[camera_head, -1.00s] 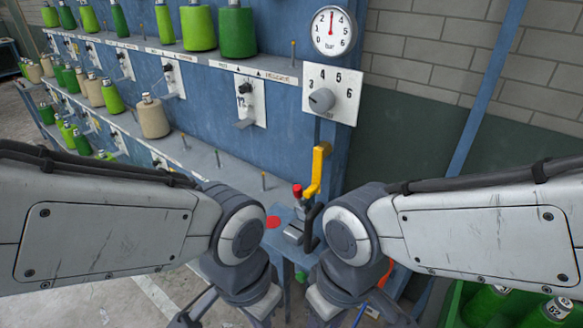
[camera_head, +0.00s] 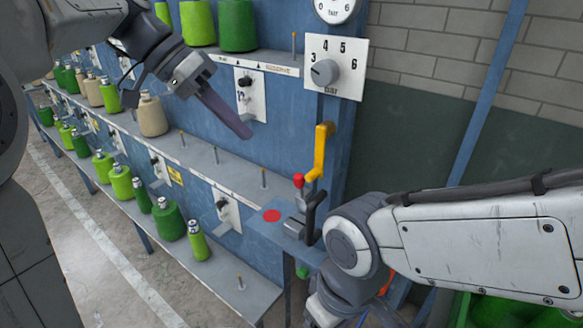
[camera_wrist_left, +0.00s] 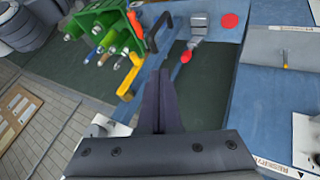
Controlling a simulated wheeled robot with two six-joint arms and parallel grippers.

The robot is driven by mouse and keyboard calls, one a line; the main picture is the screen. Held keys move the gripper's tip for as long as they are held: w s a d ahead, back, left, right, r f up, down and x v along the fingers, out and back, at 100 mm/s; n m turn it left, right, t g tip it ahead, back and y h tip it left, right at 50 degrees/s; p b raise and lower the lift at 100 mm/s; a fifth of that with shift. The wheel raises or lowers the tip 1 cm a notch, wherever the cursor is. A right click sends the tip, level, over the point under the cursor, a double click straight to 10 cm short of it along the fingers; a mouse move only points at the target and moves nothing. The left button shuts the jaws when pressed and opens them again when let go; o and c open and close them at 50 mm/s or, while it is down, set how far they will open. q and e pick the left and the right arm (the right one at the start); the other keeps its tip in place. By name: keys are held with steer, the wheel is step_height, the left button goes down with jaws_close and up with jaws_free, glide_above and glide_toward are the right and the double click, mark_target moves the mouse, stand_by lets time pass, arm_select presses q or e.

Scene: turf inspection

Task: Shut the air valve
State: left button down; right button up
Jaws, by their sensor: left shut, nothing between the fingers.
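The yellow valve lever (camera_head: 321,150) stands upright on the blue post below the dial plate in the head view. It also shows in the left wrist view (camera_wrist_left: 130,75), left of my fingers. My left gripper (camera_head: 240,125) is shut and empty, up and to the left of the lever, apart from it and in front of the rack. In the left wrist view its closed fingers (camera_wrist_left: 160,85) point up the picture. My right arm is low at the right in the head view, and its fingers are out of frame.
A red-knobbed lever (camera_head: 299,181) and a black handle (camera_head: 312,215) stand just below the yellow lever, by a red disc (camera_head: 272,216). A numbered dial (camera_head: 324,72) is above, with a partly cropped gauge (camera_head: 336,8). Cones (camera_head: 152,115) line the shelves. A green crate (camera_wrist_left: 120,40) holds bobbins.

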mark_target(315, 157)
arm_select(q)
steer(key=shift+w+a+r, duration=0.2)
steer(key=shift+a+r, duration=0.15)
steer(key=shift+r, duration=0.05)
steer(key=s+d+f+p, duration=0.2)
steer(key=d+f, duration=0.5)
steer(key=d, duration=0.2)
steer(key=shift+d, duration=0.3)
steer(key=shift+f, duration=0.15)
